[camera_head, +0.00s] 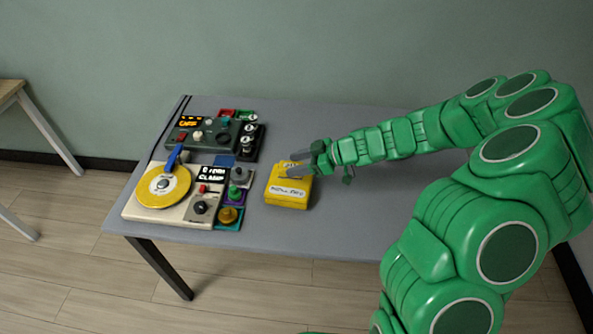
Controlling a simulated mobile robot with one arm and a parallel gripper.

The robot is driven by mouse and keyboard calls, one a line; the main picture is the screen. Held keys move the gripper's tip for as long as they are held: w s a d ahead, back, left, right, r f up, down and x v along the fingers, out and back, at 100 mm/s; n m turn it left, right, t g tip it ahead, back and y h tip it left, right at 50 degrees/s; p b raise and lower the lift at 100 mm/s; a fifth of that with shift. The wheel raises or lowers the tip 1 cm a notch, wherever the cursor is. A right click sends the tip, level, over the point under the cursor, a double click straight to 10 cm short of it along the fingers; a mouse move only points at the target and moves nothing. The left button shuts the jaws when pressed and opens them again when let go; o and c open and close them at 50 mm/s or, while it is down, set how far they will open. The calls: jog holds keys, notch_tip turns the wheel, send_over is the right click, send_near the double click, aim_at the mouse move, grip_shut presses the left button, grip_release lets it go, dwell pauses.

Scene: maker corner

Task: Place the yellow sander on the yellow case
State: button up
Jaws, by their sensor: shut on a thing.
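The yellow case (287,195) is a box with a white label on its front, standing on the grey table right of the electronics. The sander is over the case's top, partly hidden by the fingers. I cannot tell whether it touches the case.
The grey table (345,230) is clear in front and to the right. Left of the case are several coloured knob blocks, a turntable with a yellow disc (152,188) and a dark device with an orange display (190,133). A wooden table (10,92) stands far left.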

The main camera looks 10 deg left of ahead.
jog(key=shift+w+a+f, duration=0.25)
jog(key=shift+w+f, duration=0.4)
jog(key=shift+f, duration=0.25)
jog(key=shift+w+f, duration=0.1)
jog(key=shift+f, duration=1.5)
jog(key=o, duration=1)
jog(key=shift+f, duration=0.1)
jog(key=shift+o, duration=0.2)
jog(key=v, duration=1.2)
